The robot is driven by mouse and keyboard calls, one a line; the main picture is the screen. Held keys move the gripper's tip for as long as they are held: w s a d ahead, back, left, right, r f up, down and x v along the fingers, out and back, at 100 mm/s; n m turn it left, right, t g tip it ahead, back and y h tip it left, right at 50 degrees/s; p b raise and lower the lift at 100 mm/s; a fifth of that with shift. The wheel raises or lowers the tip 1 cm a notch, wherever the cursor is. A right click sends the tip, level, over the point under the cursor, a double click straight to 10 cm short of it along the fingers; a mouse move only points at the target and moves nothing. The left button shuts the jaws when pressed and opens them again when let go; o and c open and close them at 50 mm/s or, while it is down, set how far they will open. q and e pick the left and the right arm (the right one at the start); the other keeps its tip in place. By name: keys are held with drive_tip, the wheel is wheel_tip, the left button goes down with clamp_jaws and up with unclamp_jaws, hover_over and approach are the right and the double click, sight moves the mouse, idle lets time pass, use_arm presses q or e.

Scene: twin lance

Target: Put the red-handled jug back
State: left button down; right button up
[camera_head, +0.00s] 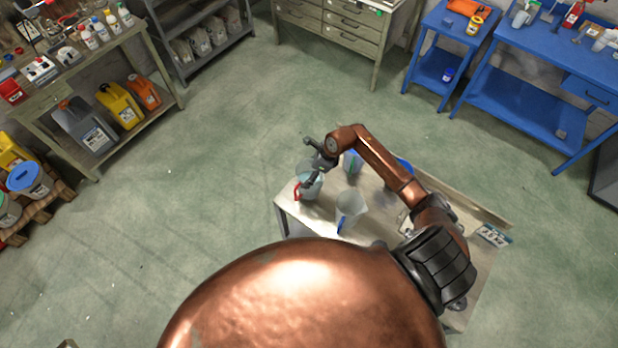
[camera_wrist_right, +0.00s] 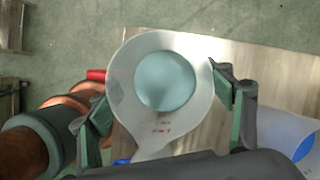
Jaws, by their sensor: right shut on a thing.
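The red-handled jug (camera_head: 311,188) is at the left end of the small table in the head view, its red handle pointing left. In the right wrist view the jug (camera_wrist_right: 203,103) shows from above, with pale blue liquid inside, its spout toward the bottom and its red handle at the left. My right gripper (camera_head: 311,166) is shut on the jug, with one finger on each side of its body. I cannot tell whether its base touches the tabletop. My left gripper is not in view.
A clear jug with a blue handle (camera_head: 350,208) stands close by on the table (camera_head: 318,222). A green-marked container (camera_head: 353,162) and a blue item (camera_head: 403,167) are behind it, partly covered by my right arm. Floor around the table is clear.

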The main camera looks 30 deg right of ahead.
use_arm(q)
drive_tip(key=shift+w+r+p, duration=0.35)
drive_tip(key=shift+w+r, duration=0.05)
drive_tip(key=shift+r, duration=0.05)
use_arm(e)
wheel_tip(320, 180, down, 4)
drive_tip(key=shift+r, duration=0.1)
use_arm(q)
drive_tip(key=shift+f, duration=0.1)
use_arm(e)
drive_tip(key=o, duration=1.6)
drive_tip(key=shift+f, duration=0.25)
drive_tip(key=o, duration=0.5)
drive_tip(key=shift+r, duration=0.1)
use_arm(q)
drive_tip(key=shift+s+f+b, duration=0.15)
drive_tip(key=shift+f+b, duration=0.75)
drive_tip(key=shift+b, duration=0.1)
use_arm(e)
drive_tip(key=v, duration=1.2)
drive_tip(key=shift+a+r, duration=0.1)
